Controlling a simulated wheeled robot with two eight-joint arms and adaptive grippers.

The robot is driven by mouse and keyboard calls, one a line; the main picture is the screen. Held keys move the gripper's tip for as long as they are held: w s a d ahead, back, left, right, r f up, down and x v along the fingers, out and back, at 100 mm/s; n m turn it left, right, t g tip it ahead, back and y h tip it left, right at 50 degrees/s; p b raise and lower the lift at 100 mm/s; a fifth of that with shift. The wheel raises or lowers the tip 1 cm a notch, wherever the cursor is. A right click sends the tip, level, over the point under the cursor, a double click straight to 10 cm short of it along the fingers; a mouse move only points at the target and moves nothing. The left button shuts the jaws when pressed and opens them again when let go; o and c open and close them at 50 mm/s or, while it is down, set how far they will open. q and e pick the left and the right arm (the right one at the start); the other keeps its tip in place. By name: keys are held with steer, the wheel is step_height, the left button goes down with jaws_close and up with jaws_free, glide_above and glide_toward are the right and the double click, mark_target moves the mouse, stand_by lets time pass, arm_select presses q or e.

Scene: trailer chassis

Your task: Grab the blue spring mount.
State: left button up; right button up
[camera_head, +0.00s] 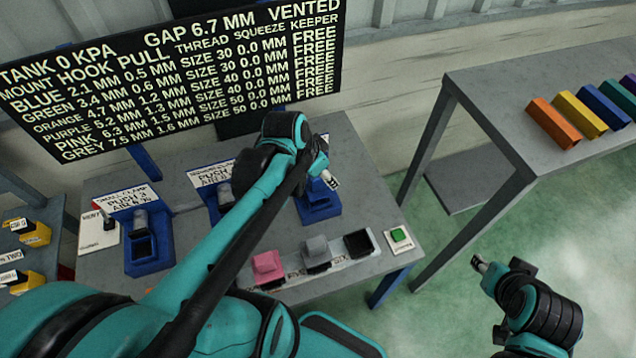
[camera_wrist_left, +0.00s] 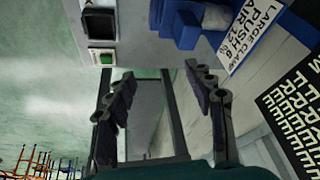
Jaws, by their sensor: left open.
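I cannot pick out a blue spring mount with certainty. A pink mount (camera_head: 267,266) and a grey mount (camera_head: 316,250) sit in a row at the table's front edge, and my left arm covers the part of the table to their left. My left gripper (camera_head: 330,182) is over the large blue clamp at the table's right side. In the left wrist view its two fingers (camera_wrist_left: 162,92) are spread with nothing between them. My right gripper (camera_head: 480,263) is at the lower right over the floor, away from the table; its jaws are too small to read.
Blue clamp stands (camera_head: 149,246) with push labels stand along the grey table (camera_head: 365,185). A black square pad (camera_head: 359,244) and a green button (camera_head: 399,235) are at its front right. A second table (camera_head: 500,110) holds coloured bars. A readout board (camera_head: 180,75) stands behind.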

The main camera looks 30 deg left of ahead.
mark_target(318, 178)
arm_select(q)
steer(key=w+a+f+m+h, duration=0.2)
steer(key=w+a+f+m, duration=0.15)
steer(key=a+f, duration=0.3)
steer(key=shift+m+g, duration=0.25)
steer(key=shift+g, duration=0.25)
steer(key=b+x, duration=0.1)
steer(key=x, duration=0.6)
steer(key=shift+d+r+b, duration=0.1)
steer(key=shift+b, duration=0.25)
jaws_close()
